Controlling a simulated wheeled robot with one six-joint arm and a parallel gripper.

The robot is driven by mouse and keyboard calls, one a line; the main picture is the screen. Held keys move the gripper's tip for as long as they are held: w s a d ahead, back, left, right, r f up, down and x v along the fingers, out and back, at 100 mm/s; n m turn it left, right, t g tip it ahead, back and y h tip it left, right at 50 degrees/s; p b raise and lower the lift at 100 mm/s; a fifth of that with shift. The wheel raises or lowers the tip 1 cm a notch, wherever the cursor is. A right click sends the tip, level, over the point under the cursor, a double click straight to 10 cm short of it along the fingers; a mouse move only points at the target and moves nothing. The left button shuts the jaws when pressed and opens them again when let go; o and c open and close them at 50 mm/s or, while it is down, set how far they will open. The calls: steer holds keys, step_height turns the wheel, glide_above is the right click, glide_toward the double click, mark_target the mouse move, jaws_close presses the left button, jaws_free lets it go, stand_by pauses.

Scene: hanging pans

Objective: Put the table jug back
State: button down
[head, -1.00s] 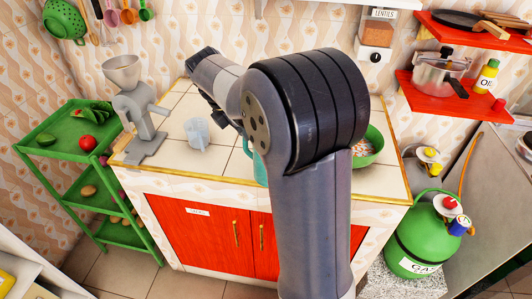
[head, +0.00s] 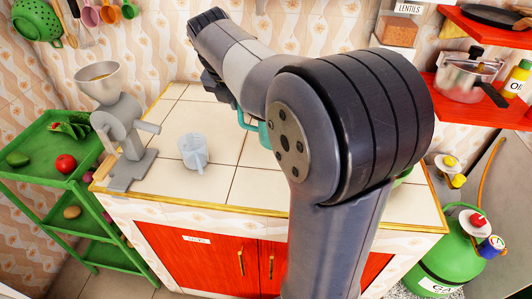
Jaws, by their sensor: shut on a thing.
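A teal jug (head: 263,134) shows only in part, with its handle to the left; my arm hides most of it. My gripper (head: 232,107) is partly hidden behind my own arm above the tiled counter, and it is shut on the teal jug at the handle side. The exact grip on it is hidden. A clear, pale blue measuring cup (head: 194,152) stands upright on the counter to the left, apart from my gripper.
The tiled counter (head: 225,184) has bare room around the cup. A grey grinder (head: 122,130) stands at its left end. A green shelf cart (head: 40,150) is at left, a green gas cylinder (head: 440,262) at right. Red wall shelves (head: 470,110) hold a pressure cooker (head: 468,75).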

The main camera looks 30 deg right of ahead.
step_height(320, 180, down, 10)
steer(key=b, duration=0.1)
stand_by(0.4)
steer(key=c, duration=1.4)
jaws_free()
steer(key=p+v, duration=0.1)
steer(key=v, duration=1.1)
steer(key=shift+r, duration=0.2)
